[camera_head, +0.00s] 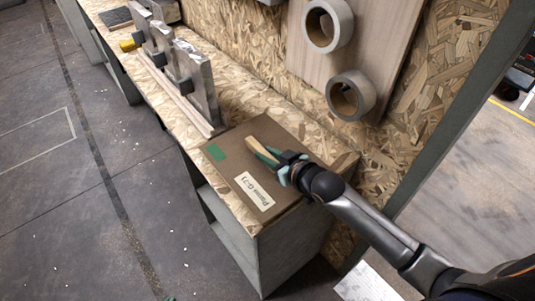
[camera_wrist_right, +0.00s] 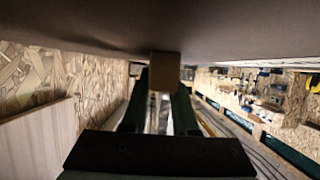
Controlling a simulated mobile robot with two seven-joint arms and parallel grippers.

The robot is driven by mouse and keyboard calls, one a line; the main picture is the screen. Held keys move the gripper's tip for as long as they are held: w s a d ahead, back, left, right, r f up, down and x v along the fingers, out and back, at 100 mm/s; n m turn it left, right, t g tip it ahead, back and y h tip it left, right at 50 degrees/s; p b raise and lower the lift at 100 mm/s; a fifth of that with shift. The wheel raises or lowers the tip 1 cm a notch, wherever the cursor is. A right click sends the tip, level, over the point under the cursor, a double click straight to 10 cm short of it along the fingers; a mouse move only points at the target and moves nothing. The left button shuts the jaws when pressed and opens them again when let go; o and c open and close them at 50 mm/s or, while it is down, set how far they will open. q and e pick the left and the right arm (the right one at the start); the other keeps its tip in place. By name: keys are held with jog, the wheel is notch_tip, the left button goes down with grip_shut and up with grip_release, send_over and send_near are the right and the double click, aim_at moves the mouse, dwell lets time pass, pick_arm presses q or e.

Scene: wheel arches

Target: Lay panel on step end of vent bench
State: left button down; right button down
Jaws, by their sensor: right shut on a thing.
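The brown panel (camera_head: 230,166) lies roughly flat over the near end of the vent bench (camera_head: 255,99), with a white label and a green patch on its face. My right gripper (camera_head: 273,157) is shut on the pale wooden grip (camera_head: 262,146) standing on the panel. In the right wrist view the panel (camera_wrist_right: 155,22) fills the top as a dark surface, with the grip's end (camera_wrist_right: 165,66) between the fingers. The step is hidden under the panel, and I cannot tell whether the panel touches it. My left gripper is not in view.
Upright grey metal pieces (camera_head: 199,84) on a wooden strip stand on the bench beyond the panel. A wood board (camera_head: 369,33) with two tape rolls (camera_head: 351,95) leans against the chipboard wall (camera_head: 452,70) behind. The floor (camera_head: 75,200) at left is open.

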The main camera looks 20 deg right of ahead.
jog(key=shift+f, duration=0.4)
jog(key=c, duration=0.6)
grip_release()
jog(key=shift+f, duration=0.25)
notch_tip(320, 180, up, 5)
send_over(297, 194)
jog(key=shift+w+d+r+p, duration=0.1)
jog(key=shift+w+p, duration=0.2)
jog(key=shift+s+f, duration=0.25)
jog(key=shift+f, duration=0.15)
jog(key=s+f+m+g+h, duration=0.1)
jog(key=s+f+g, duration=0.2)
jog(key=s, duration=0.3)
jog(key=s+d+f+g+h, duration=0.1)
jog(key=s+f+g+h, duration=0.15)
jog(key=s, duration=0.35)
jog(key=s+f+m+g+h, duration=0.1)
jog(key=s+f+g, duration=0.1)
jog(key=s+g, duration=0.25)
jog(key=w+a+f+t+y+p, duration=0.2)
jog(key=w+a+f+t+p, duration=0.1)
jog(key=f+t, duration=0.3)
jog(key=shift+w+a+f+p, duration=0.3)
jog(key=shift+a+f, duration=0.3)
jog(key=shift+f, duration=0.25)
